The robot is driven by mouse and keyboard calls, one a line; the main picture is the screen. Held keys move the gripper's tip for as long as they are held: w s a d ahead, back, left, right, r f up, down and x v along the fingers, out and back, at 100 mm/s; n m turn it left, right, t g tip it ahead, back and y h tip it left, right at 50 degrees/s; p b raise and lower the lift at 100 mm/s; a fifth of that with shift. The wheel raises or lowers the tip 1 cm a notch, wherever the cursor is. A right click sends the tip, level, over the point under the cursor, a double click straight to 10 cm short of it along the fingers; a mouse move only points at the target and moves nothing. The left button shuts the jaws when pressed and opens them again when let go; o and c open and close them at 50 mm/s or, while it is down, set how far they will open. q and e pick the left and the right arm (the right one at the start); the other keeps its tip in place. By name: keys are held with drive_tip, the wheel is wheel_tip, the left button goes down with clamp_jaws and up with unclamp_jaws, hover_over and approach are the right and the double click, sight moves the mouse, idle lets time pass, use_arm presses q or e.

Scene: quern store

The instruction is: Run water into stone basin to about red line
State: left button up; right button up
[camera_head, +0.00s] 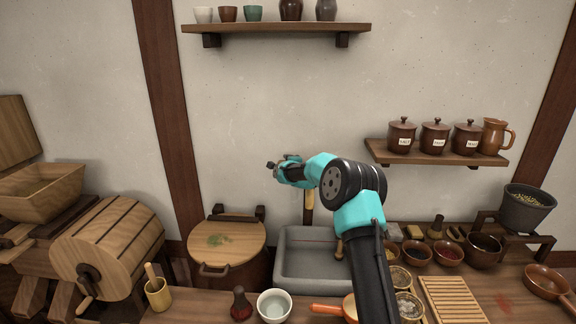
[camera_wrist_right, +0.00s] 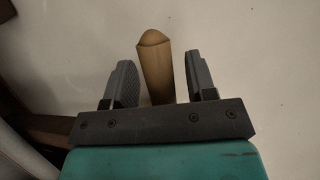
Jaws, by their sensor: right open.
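The grey stone basin (camera_head: 283,283) sits in the counter at the middle, partly behind my right arm. My right gripper (camera_head: 272,166) is open in the air above the back of the basin. In the right wrist view a bamboo piece (camera_wrist_right: 155,70) shows between the two spread fingers, and I cannot tell how far beyond them it is. A small tan peg (camera_head: 339,250) stands at the basin's right side.
A round wooden-lidded tub (camera_head: 226,244) stands left of the basin. In front are a white bowl (camera_head: 274,305) and a dark red bottle (camera_head: 241,303). Several small bowls and a slatted wooden rack (camera_head: 452,300) crowd the right. A shelf with lidded jars (camera_head: 434,137) hangs at the right.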

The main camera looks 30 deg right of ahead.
drive_tip(key=shift+c, duration=0.4)
clamp_jaws()
